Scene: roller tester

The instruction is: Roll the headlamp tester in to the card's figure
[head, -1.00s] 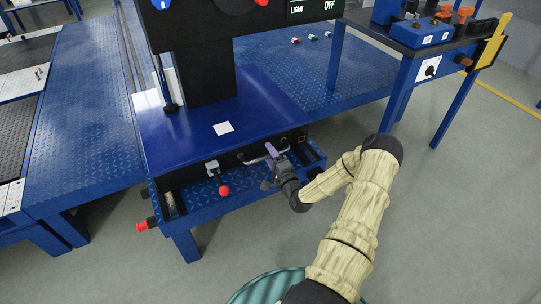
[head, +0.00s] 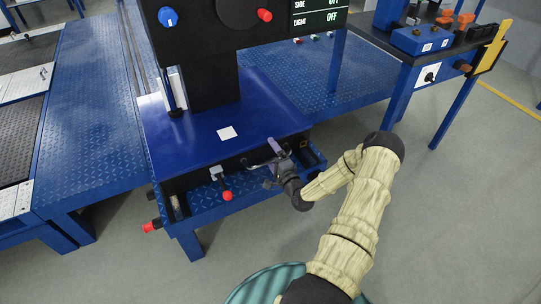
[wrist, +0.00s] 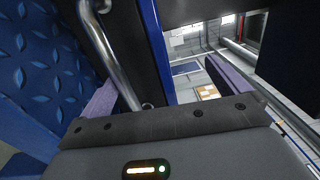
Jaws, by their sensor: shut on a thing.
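The headlamp tester has a blue base (head: 180,145), a black column (head: 213,90) and a black head at the top edge of the head view. Its display (head: 318,21) reads SIDE OFF and LIGHT OFF. My gripper (head: 273,156) is at the front of the base, shut on the metal handle bar (head: 254,162). In the wrist view the silver bar (wrist: 108,55) runs down to the purple fingers. The exact contact is partly hidden.
A red-knobbed lever (head: 227,196) and a red knob (head: 152,226) stick out at the tester's front. Blue tread-plate platforms (head: 85,110) lie left and behind. A blue bench (head: 400,75) with tools stands right. Grey floor is open in front.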

